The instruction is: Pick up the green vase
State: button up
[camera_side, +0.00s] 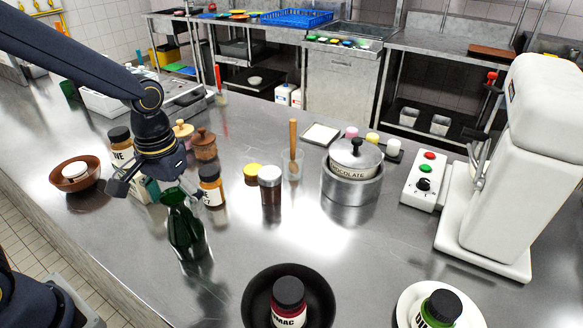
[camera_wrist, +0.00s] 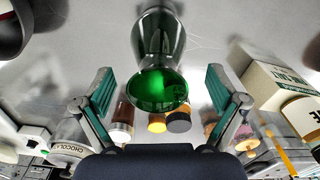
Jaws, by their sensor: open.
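The green vase (camera_side: 186,234) is dark green glass and stands upright on the steel counter, left of centre in the side view. In the wrist view the vase (camera_wrist: 160,70) shows with its round mouth towards the camera, between my two fingers. My gripper (camera_side: 160,190) is at the top of the vase in the side view. In the wrist view my gripper (camera_wrist: 160,92) is open, with a gap between each finger pad and the vase. Whether any part touches the vase cannot be told.
A jar with an orange label (camera_side: 211,186) stands close right of the vase, and a brown jar (camera_side: 270,186) further right. A carton (camera_wrist: 275,85) is near one finger. A black bowl (camera_side: 262,300) holds a jar in front.

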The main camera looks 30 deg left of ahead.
aim_at(180, 215)
jog(key=f, duration=0.3)
jog(key=shift+s+d+f, duration=0.15)
jog(key=shift+s+f, duration=0.05)
jog(key=shift+f, duration=0.15)
jog(key=c, duration=1.5)
jog(key=shift+r, duration=0.1)
